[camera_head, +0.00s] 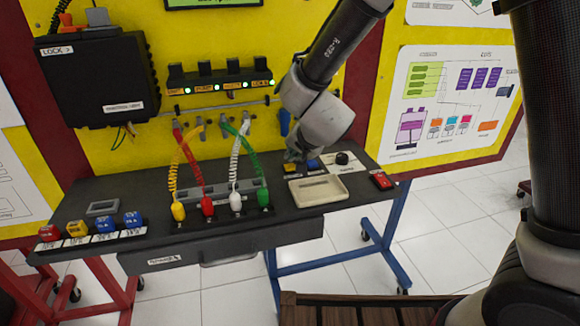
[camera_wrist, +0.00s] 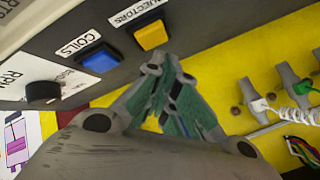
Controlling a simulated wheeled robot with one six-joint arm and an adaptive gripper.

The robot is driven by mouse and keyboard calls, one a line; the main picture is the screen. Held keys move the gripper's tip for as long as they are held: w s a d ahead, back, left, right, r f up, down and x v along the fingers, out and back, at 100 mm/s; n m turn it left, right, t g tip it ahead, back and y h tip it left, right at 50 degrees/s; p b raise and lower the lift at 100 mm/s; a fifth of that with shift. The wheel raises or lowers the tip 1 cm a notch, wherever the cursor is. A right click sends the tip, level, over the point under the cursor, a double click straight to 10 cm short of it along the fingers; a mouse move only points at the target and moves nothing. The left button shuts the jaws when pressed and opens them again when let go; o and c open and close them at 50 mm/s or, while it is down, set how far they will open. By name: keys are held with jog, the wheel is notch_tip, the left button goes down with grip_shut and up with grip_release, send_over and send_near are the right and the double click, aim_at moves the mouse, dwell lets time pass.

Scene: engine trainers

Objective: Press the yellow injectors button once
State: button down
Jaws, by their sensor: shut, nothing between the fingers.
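The yellow injectors button (camera_wrist: 151,35) is a square yellow cap beside a white label reading INJECTORS in the wrist view. In the head view the yellow button (camera_head: 290,168) shows at the back of the dark shelf, partly behind my gripper. My gripper (camera_head: 295,156) is shut and empty, just above that button. In the wrist view its fingertips (camera_wrist: 160,66) end close to the yellow button's edge. I cannot tell whether they touch it. The blue COILS button (camera_wrist: 99,59) sits beside the yellow one.
A black RPM knob (camera_wrist: 44,92) lies beyond the blue button. A pale tray (camera_head: 318,190) and a red item (camera_head: 381,180) are on the shelf nearby. Coloured coiled cables with plugs (camera_head: 207,206) stand to the left. A black box (camera_head: 100,85) hangs on the yellow panel.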

aim_at(293, 165)
jog(key=shift+f, duration=0.1)
jog(key=shift+f, duration=0.35)
jog(key=shift+f, duration=0.45)
dwell(0.6)
jog(key=shift+r, duration=0.9)
jog(key=shift+d+r, duration=0.1)
jog(key=shift+r, duration=2.4)
